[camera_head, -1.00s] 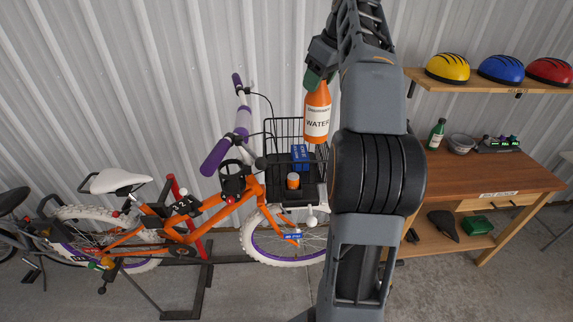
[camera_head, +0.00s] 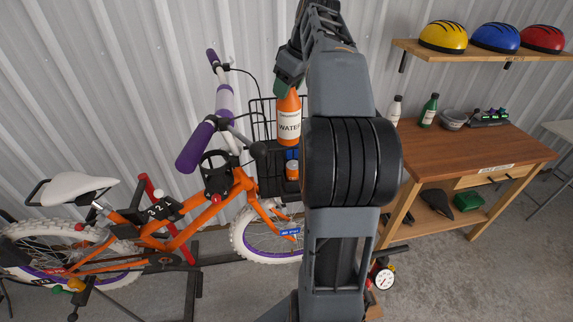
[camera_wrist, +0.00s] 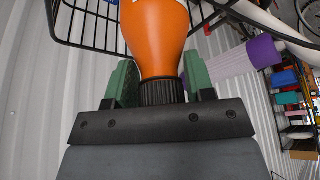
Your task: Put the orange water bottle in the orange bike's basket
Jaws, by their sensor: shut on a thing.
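The orange water bottle (camera_head: 289,118) has a white label reading WATER and hangs upright under my gripper (camera_head: 288,84). In the wrist view, green fingers of my gripper (camera_wrist: 160,88) are shut on the neck, at the dark cap of the orange bottle (camera_wrist: 158,38). The orange bike (camera_head: 228,204) stands with its black wire basket (camera_head: 262,118) at the front. In the head view the bottle appears in front of or over the basket; its exact height over the rim I cannot tell. In the wrist view the basket wires (camera_wrist: 88,30) lie beyond the bottle. My arm hides the basket's right side.
An orange can (camera_head: 292,170) and a blue item sit in the basket. The purple handlebar grip (camera_head: 196,147) is left of the bottle. A wooden workbench (camera_head: 455,150) with a green bottle (camera_head: 429,110) and a white bottle (camera_head: 394,111) stands right. Helmets (camera_head: 443,36) are on a shelf.

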